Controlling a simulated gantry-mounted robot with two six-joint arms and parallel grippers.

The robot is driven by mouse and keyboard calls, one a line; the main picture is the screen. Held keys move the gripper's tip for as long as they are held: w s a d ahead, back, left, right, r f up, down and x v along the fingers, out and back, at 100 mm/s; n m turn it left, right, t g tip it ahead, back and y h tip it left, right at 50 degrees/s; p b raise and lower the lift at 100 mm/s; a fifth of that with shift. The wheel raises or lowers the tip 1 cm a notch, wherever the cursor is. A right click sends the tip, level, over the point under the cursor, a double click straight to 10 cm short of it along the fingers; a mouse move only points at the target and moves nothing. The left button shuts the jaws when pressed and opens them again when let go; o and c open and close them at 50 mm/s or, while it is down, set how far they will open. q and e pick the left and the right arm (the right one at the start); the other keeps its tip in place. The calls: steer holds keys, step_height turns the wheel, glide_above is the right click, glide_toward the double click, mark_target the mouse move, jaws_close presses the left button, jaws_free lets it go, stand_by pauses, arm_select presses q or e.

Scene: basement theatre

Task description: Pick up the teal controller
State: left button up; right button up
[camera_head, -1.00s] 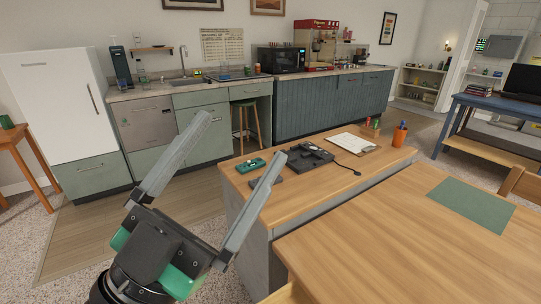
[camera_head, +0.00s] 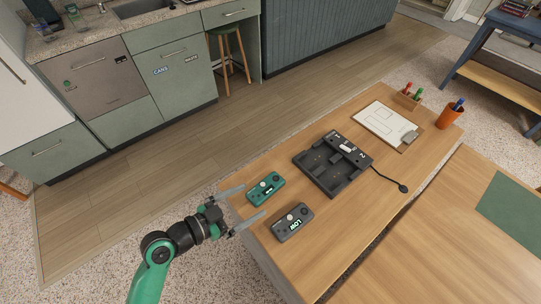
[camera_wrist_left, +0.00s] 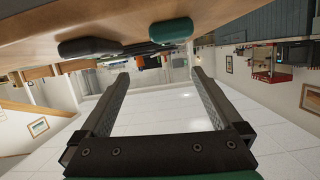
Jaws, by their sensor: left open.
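The teal controller (camera_head: 265,189) lies flat on the wooden counter near its left end, with a lit label on its face. A dark grey controller (camera_head: 292,222) marked "LOW" lies beside it, nearer to me. My left gripper (camera_head: 254,201) is open and empty at the counter's left edge, its fingers pointing toward the controllers. In the left wrist view, which is upside down, the teal controller (camera_wrist_left: 171,32) and the grey controller (camera_wrist_left: 88,47) show at the top, outside the space between the fingers. My right gripper is not in view.
A black charging dock (camera_head: 332,163) with a cable stands behind the controllers. The counter's right front part is clear.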

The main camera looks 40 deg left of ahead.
arm_select(q)
steer(key=shift+s+a+f+n+p, duration=0.15)
steer(key=shift+s+a+n+p, duration=0.3)
steer(key=shift+s+a, duration=0.4)
steer(key=s+g+y+p, duration=0.1)
steer(key=s, duration=0.1)
glide_toward(263, 189)
steer(key=w+f, duration=0.1)
steer(key=w+f+n, duration=0.1)
steer(key=w, duration=0.1)
steer(key=shift+w+d+f+b, duration=0.1)
steer(key=shift+d+f+b, duration=0.1)
steer(key=shift+b, duration=0.2)
steer(key=shift+r+x, duration=0.15)
steer(key=shift+x, duration=1.3)
steer(key=shift+r+x, duration=0.2)
steer(key=shift+x, duration=1.3)
steer(key=shift+w+a, duration=0.1)
steer(key=c, duration=1.5)
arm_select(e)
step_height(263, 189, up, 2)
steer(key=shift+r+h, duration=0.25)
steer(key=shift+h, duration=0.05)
arm_select(q)
steer(key=shift+r, duration=0.15)
